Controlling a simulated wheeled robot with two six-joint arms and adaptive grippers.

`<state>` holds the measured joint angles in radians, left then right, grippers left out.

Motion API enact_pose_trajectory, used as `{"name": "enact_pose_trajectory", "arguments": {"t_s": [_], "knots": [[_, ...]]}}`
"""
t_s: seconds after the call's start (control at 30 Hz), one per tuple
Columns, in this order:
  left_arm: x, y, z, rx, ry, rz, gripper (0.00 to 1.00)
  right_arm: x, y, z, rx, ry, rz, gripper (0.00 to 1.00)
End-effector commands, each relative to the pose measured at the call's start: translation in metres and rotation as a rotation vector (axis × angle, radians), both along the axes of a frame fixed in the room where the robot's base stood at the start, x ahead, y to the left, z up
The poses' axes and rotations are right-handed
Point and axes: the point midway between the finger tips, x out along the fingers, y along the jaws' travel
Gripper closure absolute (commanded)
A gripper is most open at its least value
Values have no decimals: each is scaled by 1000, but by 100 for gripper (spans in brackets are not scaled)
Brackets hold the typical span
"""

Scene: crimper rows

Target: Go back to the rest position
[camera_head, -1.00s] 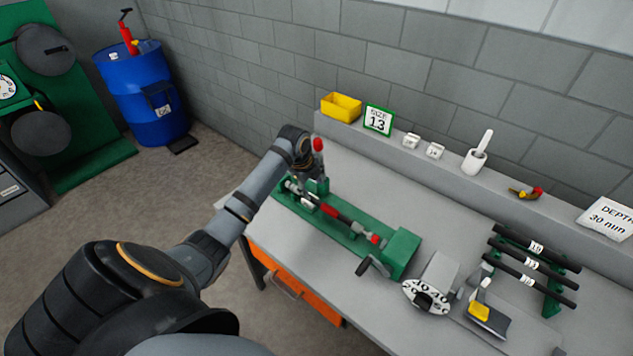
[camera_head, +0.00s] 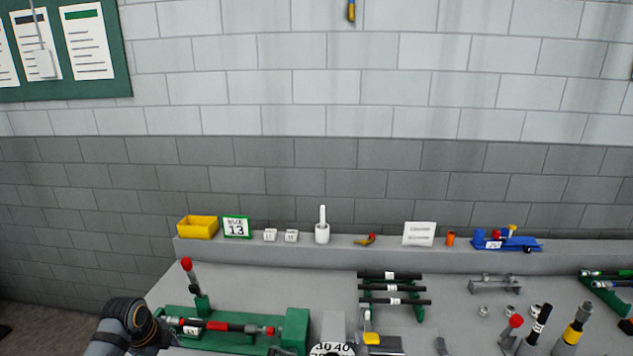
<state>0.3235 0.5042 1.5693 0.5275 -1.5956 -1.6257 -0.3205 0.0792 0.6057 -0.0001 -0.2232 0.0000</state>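My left arm reaches in at the bottom left of the head view. Its dark wrist end (camera_head: 130,322) is beside the left end of the green bench fixture (camera_head: 240,340). The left gripper's fingers cannot be made out, so its opening and any contact are unclear. The fixture holds a red-and-black rod lying along it. A lever with a red knob (camera_head: 187,265) stands upright at its back left. My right gripper is not in view.
A rack of black rods (camera_head: 391,297) stands mid-bench. Several upright handles stand at the right.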

Motion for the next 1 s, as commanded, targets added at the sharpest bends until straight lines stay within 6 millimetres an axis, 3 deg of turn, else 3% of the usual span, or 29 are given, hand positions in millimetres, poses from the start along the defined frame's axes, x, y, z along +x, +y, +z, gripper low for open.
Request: {"name": "enact_pose_trajectory", "arguments": {"t_s": [0.13,0.27,0.63,0.77,1.0], "knots": [[-19,-20,-17,-21,13,92,47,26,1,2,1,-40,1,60],[-38,-37,-30,-40,19,194,47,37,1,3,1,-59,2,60],[-121,-94,-56,-154,12,645,47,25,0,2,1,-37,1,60],[-152,-110,-56,-208,3,835,47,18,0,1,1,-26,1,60],[-205,-126,-44,-306,-24,1183,47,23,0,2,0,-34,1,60]]}}
